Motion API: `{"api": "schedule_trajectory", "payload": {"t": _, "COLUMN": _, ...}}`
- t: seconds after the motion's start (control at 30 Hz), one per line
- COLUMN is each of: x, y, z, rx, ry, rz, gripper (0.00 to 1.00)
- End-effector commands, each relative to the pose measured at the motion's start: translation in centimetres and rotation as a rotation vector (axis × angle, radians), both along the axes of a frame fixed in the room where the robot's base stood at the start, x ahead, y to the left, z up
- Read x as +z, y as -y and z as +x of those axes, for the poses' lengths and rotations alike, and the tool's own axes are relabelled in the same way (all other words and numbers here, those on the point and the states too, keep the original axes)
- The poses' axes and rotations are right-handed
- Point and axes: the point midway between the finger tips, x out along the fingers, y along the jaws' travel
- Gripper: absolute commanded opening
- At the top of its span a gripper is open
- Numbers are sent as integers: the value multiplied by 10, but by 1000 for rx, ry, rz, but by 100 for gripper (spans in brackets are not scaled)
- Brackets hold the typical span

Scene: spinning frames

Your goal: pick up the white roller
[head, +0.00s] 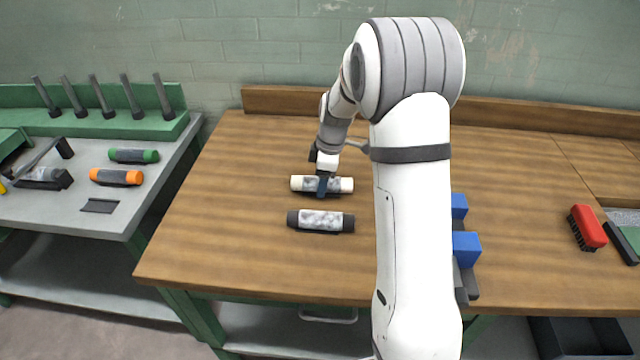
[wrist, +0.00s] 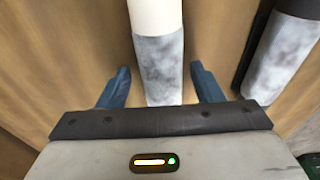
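The white roller (head: 341,185) lies on the wooden table in the head view, with white ends and a mottled grey-white middle. It also shows in the wrist view (wrist: 157,62), running between the two blue fingers. My gripper (head: 323,186) is over the roller's middle in the head view. In the wrist view my gripper (wrist: 160,85) is open, with one finger on each side of the roller and a gap on both sides. The roller's lower part is hidden behind the gripper body in the wrist view.
A black-ended roller (head: 320,221) lies parallel just in front, also in the wrist view (wrist: 284,55). Blue blocks (head: 466,247) stand right of my arm. A red brush (head: 587,227) lies far right. Green (head: 134,156) and orange (head: 116,177) rollers lie on the grey bench at left.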

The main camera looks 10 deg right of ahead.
Motion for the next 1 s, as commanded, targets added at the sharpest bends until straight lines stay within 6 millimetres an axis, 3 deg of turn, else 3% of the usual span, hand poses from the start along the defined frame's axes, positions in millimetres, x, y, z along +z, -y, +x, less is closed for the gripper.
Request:
{"api": "schedule_trajectory", "payload": {"t": 0.53, "x": 0, "y": 1, "z": 0, "rx": -1, "ry": 1, "rz": 0, "gripper": 15}}
{"api": "schedule_trajectory", "payload": {"t": 0.83, "x": 5, "y": 1, "z": 0, "rx": -1, "ry": 2, "rz": -1, "gripper": 13}}
{"api": "schedule_trajectory", "payload": {"t": 1.0, "x": 31, "y": 1, "z": 1, "rx": -2, "ry": 6, "rz": -1, "gripper": 13}}
